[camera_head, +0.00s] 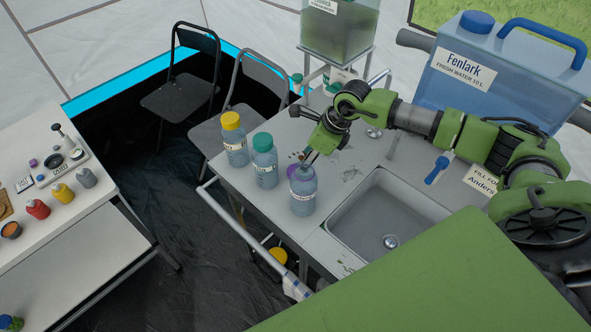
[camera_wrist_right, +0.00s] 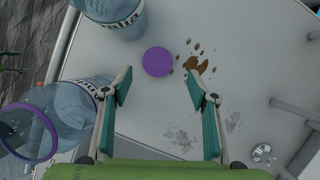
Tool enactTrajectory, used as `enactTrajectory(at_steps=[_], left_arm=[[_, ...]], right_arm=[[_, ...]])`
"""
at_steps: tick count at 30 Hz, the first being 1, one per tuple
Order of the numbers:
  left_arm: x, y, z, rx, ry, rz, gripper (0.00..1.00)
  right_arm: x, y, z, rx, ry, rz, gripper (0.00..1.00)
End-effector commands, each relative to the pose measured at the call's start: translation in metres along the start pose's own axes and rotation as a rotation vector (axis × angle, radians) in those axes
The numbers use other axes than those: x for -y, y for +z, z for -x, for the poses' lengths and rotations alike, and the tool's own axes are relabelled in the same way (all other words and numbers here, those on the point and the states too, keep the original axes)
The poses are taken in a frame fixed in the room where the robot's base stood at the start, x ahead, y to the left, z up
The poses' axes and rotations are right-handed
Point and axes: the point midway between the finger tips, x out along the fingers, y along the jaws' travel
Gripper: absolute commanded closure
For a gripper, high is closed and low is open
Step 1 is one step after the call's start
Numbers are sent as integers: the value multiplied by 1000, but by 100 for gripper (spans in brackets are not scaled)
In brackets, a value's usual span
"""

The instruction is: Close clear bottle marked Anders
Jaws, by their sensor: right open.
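The clear bottle marked Anders (camera_head: 303,194) stands upright at the counter's front edge, left of the sink. In the right wrist view the bottle (camera_wrist_right: 75,112) shows at left with an open, purple-rimmed mouth and a partly hidden label. A round purple cap (camera_wrist_right: 157,62) lies apart from it on the counter. My right gripper (camera_head: 308,157) is just above and behind the bottle. In the wrist view its open fingers (camera_wrist_right: 160,78) point toward the cap, which lies just past the fingertips with nothing held between them. My left gripper is not in view.
A teal-capped bottle (camera_head: 264,162) and a yellow-capped bottle (camera_head: 235,140) stand left of the Anders bottle. The sink (camera_head: 385,222) is at right. Brown spots (camera_wrist_right: 198,66) mark the counter near the cap. A big blue water container (camera_head: 490,75) stands behind.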

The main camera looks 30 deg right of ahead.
Motion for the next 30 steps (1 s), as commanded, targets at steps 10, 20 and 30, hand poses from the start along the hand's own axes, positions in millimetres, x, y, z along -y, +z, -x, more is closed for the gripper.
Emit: enactTrajectory(at_steps=[10,20,30], left_arm=[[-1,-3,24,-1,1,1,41],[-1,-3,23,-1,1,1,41],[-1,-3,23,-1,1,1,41]], right_arm=[[-5,4,-43,-1,3,-1,46],[-4,3,-47,-1,1,0,46],[-4,3,-46,-1,2,0,73]])
